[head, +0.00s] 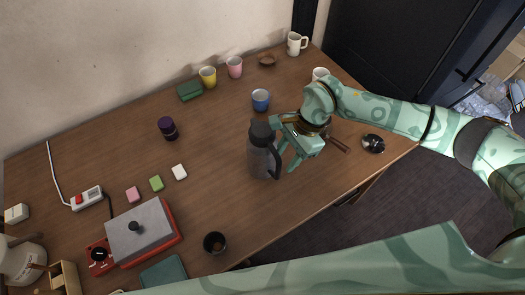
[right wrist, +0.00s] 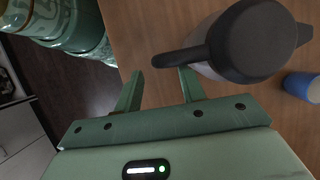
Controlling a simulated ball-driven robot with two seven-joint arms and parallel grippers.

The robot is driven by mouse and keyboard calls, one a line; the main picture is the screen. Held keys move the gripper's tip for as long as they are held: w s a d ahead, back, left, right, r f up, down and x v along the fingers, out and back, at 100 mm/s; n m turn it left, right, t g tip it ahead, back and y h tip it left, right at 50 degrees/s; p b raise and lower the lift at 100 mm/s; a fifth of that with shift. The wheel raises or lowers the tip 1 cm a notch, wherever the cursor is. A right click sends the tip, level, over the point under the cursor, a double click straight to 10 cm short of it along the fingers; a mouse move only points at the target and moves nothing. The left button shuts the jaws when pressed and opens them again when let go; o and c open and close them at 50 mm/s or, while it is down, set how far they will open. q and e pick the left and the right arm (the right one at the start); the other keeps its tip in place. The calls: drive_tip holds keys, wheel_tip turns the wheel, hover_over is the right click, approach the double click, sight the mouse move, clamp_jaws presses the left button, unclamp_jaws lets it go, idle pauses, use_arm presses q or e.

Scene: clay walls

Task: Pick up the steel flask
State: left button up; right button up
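The steel flask (head: 258,160) is a grey jug with a black lid and black handle, upright near the table's front edge. My right gripper (head: 284,145) is right beside it, at its right, on the handle side. In the right wrist view the fingers (right wrist: 160,82) are spread apart with nothing gripped. There the flask's black lid and handle (right wrist: 185,57) show just beyond the fingertips. I cannot tell whether the handle lies between them. My left gripper is out of view.
A blue cup (head: 261,99) stands behind the flask, and a dark cup (head: 214,243) stands at the front edge. A wooden-handled utensil (head: 338,144) and a dark round object (head: 373,143) lie to the right. The table (head: 215,150) left of the flask is clear.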

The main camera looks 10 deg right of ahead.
sight(266, 156)
drive_tip(key=x, duration=0.3)
drive_tip(key=shift+a+f, duration=0.15)
drive_tip(key=shift+f, duration=0.15)
clamp_jaws()
idle(1.0)
drive_tip(key=shift+w+r, duration=0.15)
